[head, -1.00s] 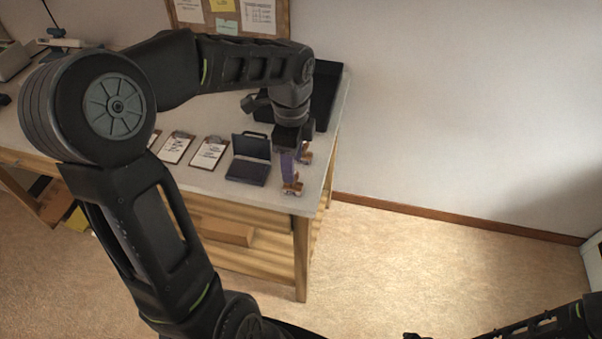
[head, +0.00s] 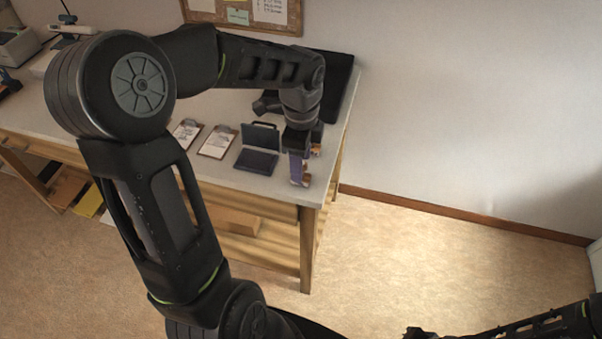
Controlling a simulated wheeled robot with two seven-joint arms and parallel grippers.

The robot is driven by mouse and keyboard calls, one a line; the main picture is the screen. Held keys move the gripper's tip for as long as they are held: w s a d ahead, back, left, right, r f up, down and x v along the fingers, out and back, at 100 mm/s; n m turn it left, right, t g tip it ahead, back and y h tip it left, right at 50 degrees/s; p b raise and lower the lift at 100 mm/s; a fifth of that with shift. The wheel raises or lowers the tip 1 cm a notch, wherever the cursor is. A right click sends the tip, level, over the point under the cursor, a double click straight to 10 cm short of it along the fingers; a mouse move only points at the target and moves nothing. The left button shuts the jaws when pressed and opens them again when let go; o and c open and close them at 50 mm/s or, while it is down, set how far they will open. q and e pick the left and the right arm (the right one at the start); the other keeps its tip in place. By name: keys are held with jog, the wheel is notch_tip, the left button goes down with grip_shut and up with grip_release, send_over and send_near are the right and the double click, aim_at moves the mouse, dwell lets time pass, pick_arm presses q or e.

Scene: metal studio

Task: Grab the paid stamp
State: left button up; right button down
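My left gripper (head: 309,166) points down over the right end of the table, just right of an open dark ink-pad case (head: 257,162). Its two purple fingers with brownish tips stand apart, one nearer and one farther from me. I cannot make out the paid stamp; anything between or under the fingers is too small or hidden to tell. My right gripper is not clearly in view; only part of my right arm shows at the lower right.
Two clipboards with paper (head: 217,141) lie left of the case. A black tray (head: 338,85) stands behind my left gripper at the table's back right. The table's (head: 225,179) right edge is close to the gripper. Open floor lies to the right.

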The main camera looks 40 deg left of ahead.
aim_at(307, 177)
pick_arm(q)
notch_tip(307, 177, down, 5)
jog(key=shift+r, duration=0.15)
jog(key=shift+c, duration=0.4)
grip_shut()
dwell(0.5)
